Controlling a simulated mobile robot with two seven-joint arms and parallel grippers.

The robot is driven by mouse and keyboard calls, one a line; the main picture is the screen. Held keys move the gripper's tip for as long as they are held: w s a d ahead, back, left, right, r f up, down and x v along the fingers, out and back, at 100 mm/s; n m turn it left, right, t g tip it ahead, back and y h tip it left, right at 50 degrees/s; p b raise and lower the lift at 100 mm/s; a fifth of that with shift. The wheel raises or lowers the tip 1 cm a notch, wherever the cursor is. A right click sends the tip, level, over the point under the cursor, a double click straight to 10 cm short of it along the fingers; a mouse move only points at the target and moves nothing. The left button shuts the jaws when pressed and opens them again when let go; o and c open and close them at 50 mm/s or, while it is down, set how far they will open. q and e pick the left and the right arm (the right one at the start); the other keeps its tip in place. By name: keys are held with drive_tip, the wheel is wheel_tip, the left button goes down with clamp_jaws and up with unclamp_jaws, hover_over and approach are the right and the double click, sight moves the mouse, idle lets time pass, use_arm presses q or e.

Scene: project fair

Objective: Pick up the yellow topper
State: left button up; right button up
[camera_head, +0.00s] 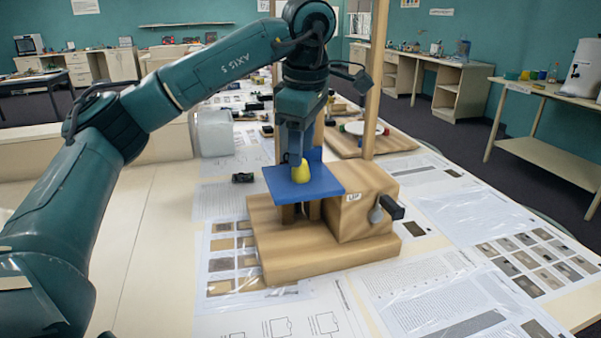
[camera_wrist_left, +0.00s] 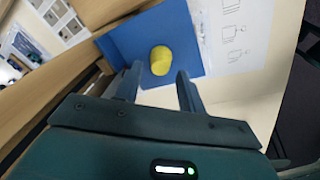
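The yellow topper (camera_head: 301,172) stands on a blue platform (camera_head: 325,185) on the wooden stand. In the left wrist view the yellow topper (camera_wrist_left: 161,60) sits on the blue surface (camera_wrist_left: 125,47), ahead of the fingertips and roughly between their lines. My left gripper (camera_head: 298,160) points down just over the topper and partly covers it in the head view. In the left wrist view my left gripper (camera_wrist_left: 158,76) has its two fingers apart with nothing between them. My right gripper is in neither view.
The wooden stand (camera_head: 310,255) has a box (camera_head: 362,205) with a dark crank handle (camera_head: 391,207) on its right. A wooden post (camera_head: 375,80) rises behind. A clear container (camera_head: 215,133) and a small black item (camera_head: 243,178) lie left. Printed sheets (camera_head: 420,285) cover the table.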

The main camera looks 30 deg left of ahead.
sight(300, 170)
use_arm(q)
drive_tip(key=shift+w+a+f, duration=0.1)
drive_tip(key=shift+a+f, duration=0.1)
drive_tip(key=shift+f, duration=0.8)
drive_tip(key=shift+w+a+f, duration=0.1)
drive_tip(key=shift+a+f, duration=0.05)
drive_tip(key=shift+f, duration=0.8)
drive_tip(key=shift+c, duration=0.6)
drive_tip(key=c, duration=0.6)
